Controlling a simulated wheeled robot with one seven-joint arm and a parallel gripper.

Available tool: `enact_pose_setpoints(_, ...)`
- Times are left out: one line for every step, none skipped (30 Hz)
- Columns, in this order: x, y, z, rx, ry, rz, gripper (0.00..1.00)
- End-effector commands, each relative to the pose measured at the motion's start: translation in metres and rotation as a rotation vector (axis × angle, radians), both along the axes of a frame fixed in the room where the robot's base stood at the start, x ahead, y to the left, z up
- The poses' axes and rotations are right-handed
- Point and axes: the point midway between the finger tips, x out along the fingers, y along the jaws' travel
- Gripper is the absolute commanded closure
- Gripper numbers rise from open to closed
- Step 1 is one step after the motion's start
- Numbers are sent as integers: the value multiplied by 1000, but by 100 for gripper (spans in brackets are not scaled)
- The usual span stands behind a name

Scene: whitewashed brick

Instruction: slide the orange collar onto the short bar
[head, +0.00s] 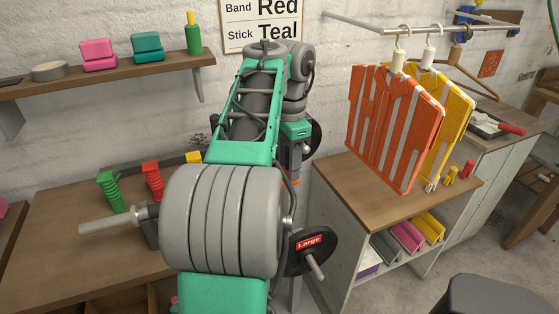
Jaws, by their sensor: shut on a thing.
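A grey bar sleeve (118,219) sticks out to the left over the wooden bench, by a dark upright support. On the right a black plate marked Large (312,243) has a short grey bar end through it. My arm hides the stretch between, so I cannot tell whether both belong to the short bar. My gripper (296,158) is mostly hidden behind my arm, over the bench's right end. A narrow orange piece (293,180) shows there, apparently the orange collar in its jaws. Its shape and its gap to the bar are hidden.
Green (110,190), red (152,180) and yellow (194,157) collars stand along the bench's back. A shelf (110,78) holds small blocks above. Orange (390,125) and yellow vests hang over a cabinet (345,180) at right. A dark stool (490,297) stands at front right.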

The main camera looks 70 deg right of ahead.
Motion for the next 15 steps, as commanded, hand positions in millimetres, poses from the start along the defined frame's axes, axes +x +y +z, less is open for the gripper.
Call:
enact_pose_setpoints(-1,0,1,0,0,-6,100)
enact_pose_setpoints(-1,0,1,0,0,-8,100)
enact_pose_setpoints(-1,0,1,0,0,-10,100)
enact_pose_setpoints(-1,0,2,0,0,-10,100)
enact_pose_setpoints(-1,0,2,-1,-1,-10,100)
enact_pose_setpoints(-1,0,2,-1,-1,-10,100)
enact_pose_setpoints(-1,0,2,-1,-1,-10,100)
enact_pose_setpoints(-1,0,2,-1,-1,-10,100)
enact_pose_setpoints(-1,0,2,-1,0,-10,100)
enact_pose_setpoints(-2,0,2,-1,0,-10,100)
enact_pose_setpoints(-1,0,1,-1,0,-10,100)
enact_pose_setpoints(-1,1,1,-1,0,-10,100)
enact_pose_setpoints(0,1,1,-1,-1,-10,100)
enact_pose_setpoints(1,2,1,-1,-1,-10,100)
enact_pose_setpoints(3,4,1,-1,0,-10,100)
